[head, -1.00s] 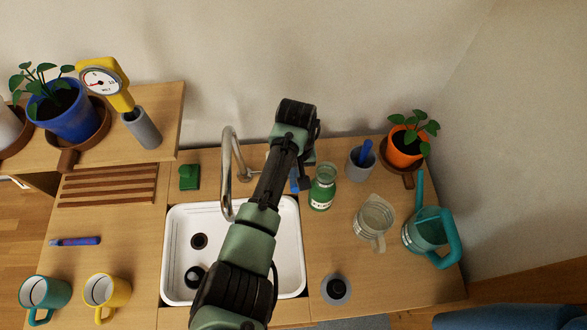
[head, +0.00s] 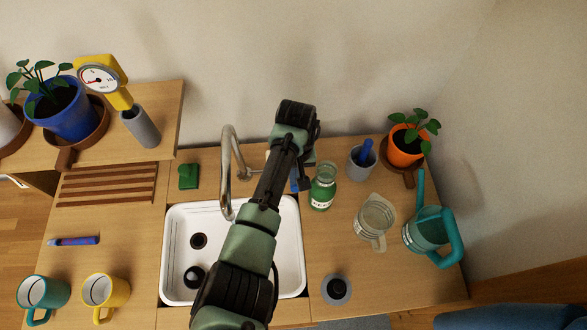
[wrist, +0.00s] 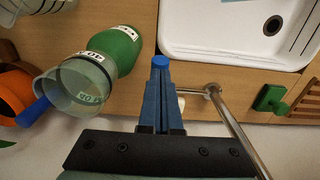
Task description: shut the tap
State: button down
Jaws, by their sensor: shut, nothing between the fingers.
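The tap (head: 228,170) is a tall, curved metal spout behind the white sink (head: 290,225), reaching over the basin. A thin metal lever (head: 257,171) sticks out from its base to the right, partly hidden by my arm. In the wrist view the tap's pipe (wrist: 238,130) slants at the right, and the lever (wrist: 192,91) runs left from its base to my fingers. My gripper (wrist: 160,72) is shut and empty, its blue fingers beside the lever's end; I cannot tell whether they touch. No water stream is visible.
A green jar (head: 323,187) stands close to the right of my gripper, with a grey cup (head: 361,165) behind it. A clear jug (head: 374,219) and teal watering can (head: 428,232) are farther right. A green block (head: 188,176) lies left of the tap.

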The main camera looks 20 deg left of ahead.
jog(key=shift+f+b, duration=1.15)
jog(key=shift+f, duration=0.5)
notch_tip(320, 180, up, 8)
jog(key=p, duration=0.7)
jog(key=shift+f, duration=0.25)
jog(key=shift+f, duration=0.1)
